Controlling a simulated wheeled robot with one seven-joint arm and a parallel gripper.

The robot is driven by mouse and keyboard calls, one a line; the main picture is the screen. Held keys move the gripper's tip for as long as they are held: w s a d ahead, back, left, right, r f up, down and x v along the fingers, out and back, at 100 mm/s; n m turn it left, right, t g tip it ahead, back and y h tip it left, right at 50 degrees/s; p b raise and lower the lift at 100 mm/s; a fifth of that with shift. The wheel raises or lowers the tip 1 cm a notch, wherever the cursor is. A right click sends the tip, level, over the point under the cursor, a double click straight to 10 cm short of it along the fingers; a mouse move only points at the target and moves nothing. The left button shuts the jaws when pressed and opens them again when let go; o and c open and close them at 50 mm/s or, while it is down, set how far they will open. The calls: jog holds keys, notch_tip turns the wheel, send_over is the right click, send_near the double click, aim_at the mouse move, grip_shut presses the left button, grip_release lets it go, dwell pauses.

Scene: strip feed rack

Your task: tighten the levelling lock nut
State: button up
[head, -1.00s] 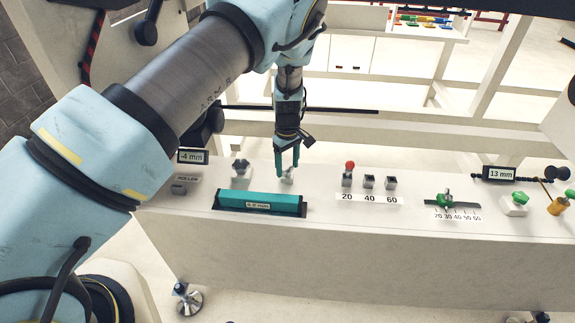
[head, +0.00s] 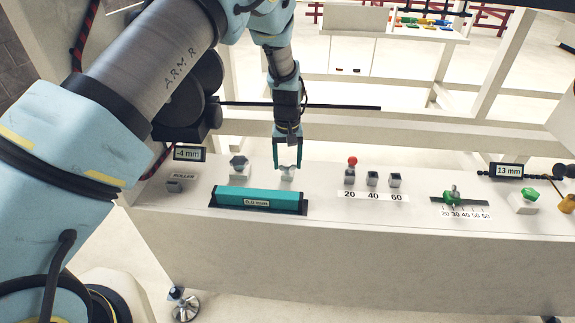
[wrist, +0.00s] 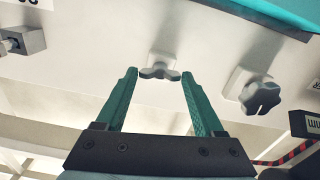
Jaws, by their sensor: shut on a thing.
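My gripper (head: 288,169) points down with its two green fingers on either side of a grey lobed knob (head: 288,173) on the white bench top, behind the teal bar. In the wrist view my gripper (wrist: 159,73) closes on this knob (wrist: 160,71), one fingertip at each side. A second grey lobed knob (head: 238,165) stands to its left and is clear of the fingers; it also shows in the wrist view (wrist: 261,97). A levelling foot (head: 184,304) with a metal base shows under the bench at lower left. I cannot tell any nut on it.
The teal bar (head: 258,201) lies just in front of the held knob. To the right are a red-topped post (head: 352,162), grey blocks, a green slider (head: 453,192) on a scale and a green knob (head: 529,195). Displays read -4 mm (head: 189,154) and 13 mm (head: 508,171).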

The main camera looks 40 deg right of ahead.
jog(key=shift+m+b, duration=0.3)
jog(key=shift+m, duration=0.5)
jog(key=o, duration=1.4)
jog(key=shift+r, duration=0.1)
notch_tip(320, 180, up, 11)
jog(key=b, duration=0.2)
jog(key=shift+b, duration=0.3)
jog(key=shift+w+a, duration=0.1)
